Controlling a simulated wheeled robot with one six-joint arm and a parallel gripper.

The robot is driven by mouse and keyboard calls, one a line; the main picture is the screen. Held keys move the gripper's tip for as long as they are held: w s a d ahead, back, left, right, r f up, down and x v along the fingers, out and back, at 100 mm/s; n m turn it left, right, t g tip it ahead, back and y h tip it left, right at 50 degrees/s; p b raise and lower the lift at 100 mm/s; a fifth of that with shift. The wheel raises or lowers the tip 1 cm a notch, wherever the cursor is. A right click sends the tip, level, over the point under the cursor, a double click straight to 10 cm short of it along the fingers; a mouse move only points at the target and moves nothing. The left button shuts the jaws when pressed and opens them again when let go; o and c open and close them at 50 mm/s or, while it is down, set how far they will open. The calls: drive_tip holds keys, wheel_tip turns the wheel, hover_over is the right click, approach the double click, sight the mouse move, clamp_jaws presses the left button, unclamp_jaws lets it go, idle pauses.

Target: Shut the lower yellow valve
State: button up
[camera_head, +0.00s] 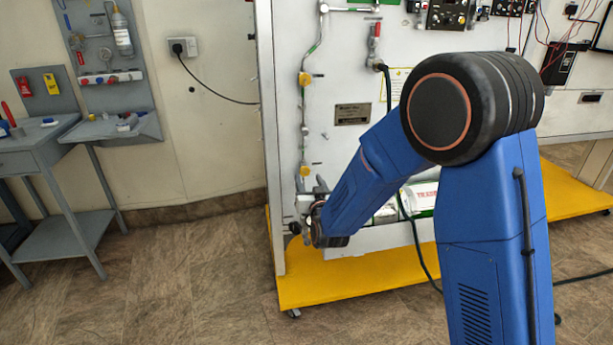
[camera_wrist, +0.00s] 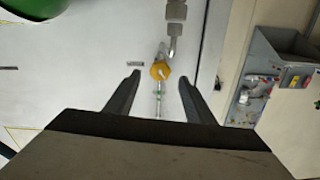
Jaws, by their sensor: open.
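The lower yellow valve (camera_head: 304,170) sits on the thin vertical pipe at the left side of the white panel, just above my gripper in the head view. A similar upper yellow valve (camera_head: 305,79) is higher on the same pipe. In the wrist view one yellow valve (camera_wrist: 160,71), apparently the lower one, shows between my fingertips. My gripper (camera_wrist: 159,78) is open, with a finger to each side of the valve and no visible contact. How far the fingertips are from it in depth I cannot tell. In the head view my gripper (camera_head: 318,188) is partly hidden by my arm.
The white panel (camera_head: 345,150) stands on a yellow base (camera_head: 330,285). A red-handled valve (camera_head: 374,45) and hose are to the right of the pipe. A green rounded object (camera_wrist: 25,20) shows at the wrist view's upper left. A grey bench (camera_head: 55,140) is at the left; floor between is clear.

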sight(305, 172)
drive_tip(key=shift+x, duration=2.1)
drive_tip(key=c, duration=1.1)
